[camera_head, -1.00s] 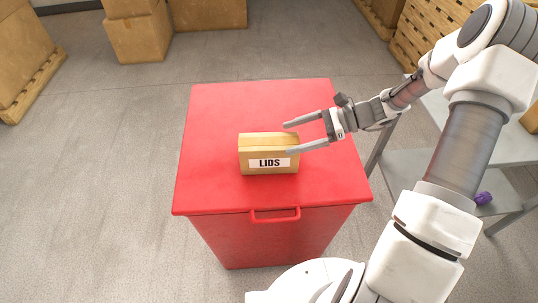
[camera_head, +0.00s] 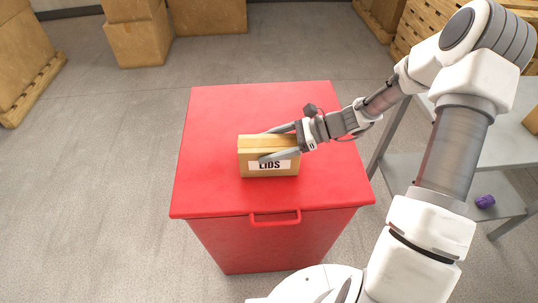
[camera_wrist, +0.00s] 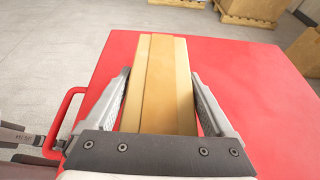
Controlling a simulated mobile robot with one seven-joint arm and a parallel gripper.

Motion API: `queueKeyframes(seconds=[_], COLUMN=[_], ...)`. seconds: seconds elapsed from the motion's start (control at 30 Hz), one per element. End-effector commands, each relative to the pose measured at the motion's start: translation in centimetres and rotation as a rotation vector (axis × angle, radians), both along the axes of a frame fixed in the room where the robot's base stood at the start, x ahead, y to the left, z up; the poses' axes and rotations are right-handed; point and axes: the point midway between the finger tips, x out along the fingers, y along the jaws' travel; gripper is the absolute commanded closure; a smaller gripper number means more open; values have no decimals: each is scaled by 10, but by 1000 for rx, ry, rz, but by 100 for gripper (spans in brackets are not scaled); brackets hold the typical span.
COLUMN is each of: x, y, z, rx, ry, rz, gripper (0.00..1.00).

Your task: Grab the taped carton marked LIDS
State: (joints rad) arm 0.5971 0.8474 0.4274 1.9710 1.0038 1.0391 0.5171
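The taped carton marked LIDS (camera_head: 269,171) stands upright on the red cabinet top (camera_head: 330,185), its white label facing the front. My gripper (camera_head: 263,146) is at the carton's right end, with one finger along its front face, covering part of the label, and the other along its back. In the wrist view the carton (camera_wrist: 160,85) lies between the two fingers of my gripper (camera_wrist: 161,90). The fingers are spread, and gaps show on both sides of the carton. The carton rests on the red top.
A red handle (camera_head: 275,217) sticks out of the cabinet's front. A grey shelf table (camera_head: 405,165) with a purple object (camera_head: 485,201) stands to the right. Brown boxes (camera_head: 137,40) and pallets are farther back. The floor to the left is clear.

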Motion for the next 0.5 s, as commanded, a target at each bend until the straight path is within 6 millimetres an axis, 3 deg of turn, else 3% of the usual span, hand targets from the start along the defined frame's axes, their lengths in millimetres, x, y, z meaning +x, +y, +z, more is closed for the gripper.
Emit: queueKeyframes(seconds=[0.07, 0.43, 0.5], x=[0, 0, 0], y=[0, -1, -1], z=[0, 0, 0], rx=[0, 0, 0], ry=[0, 0, 0], rz=[0, 0, 0], gripper=[29, 95, 100])
